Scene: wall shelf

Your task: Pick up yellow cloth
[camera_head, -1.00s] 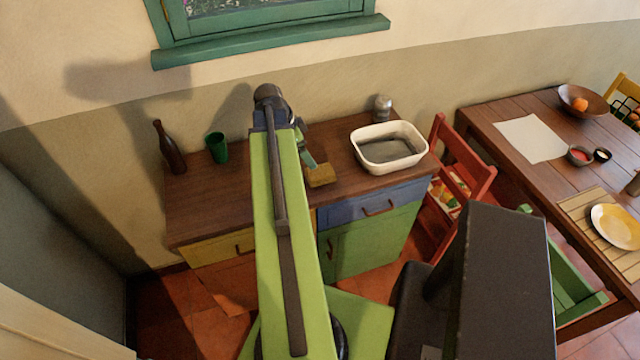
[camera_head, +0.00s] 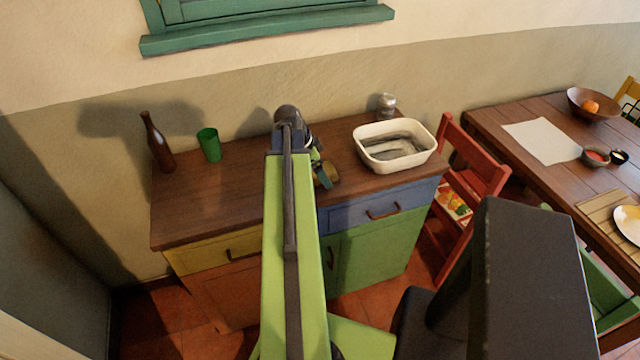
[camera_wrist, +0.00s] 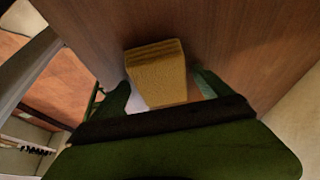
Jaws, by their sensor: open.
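The yellow cloth (camera_wrist: 157,75) is a folded, block-like piece on the brown wooden counter. In the wrist view it lies between and just beyond the two green fingers of my gripper (camera_wrist: 160,92). The fingers are apart, one on each side of its near end; I cannot tell whether they touch it. In the head view the cloth (camera_head: 327,174) shows only in part beside my gripper (camera_head: 318,160), which is low over the counter. My arm hides the rest of that spot.
A white basin (camera_head: 419,162) stands on the counter to the right, with a grey jar (camera_head: 386,106) behind it. A green cup (camera_head: 209,145) and a brown bottle (camera_head: 157,142) stand to the left. A red chair (camera_head: 484,180) is beside the counter. The counter's left front is clear.

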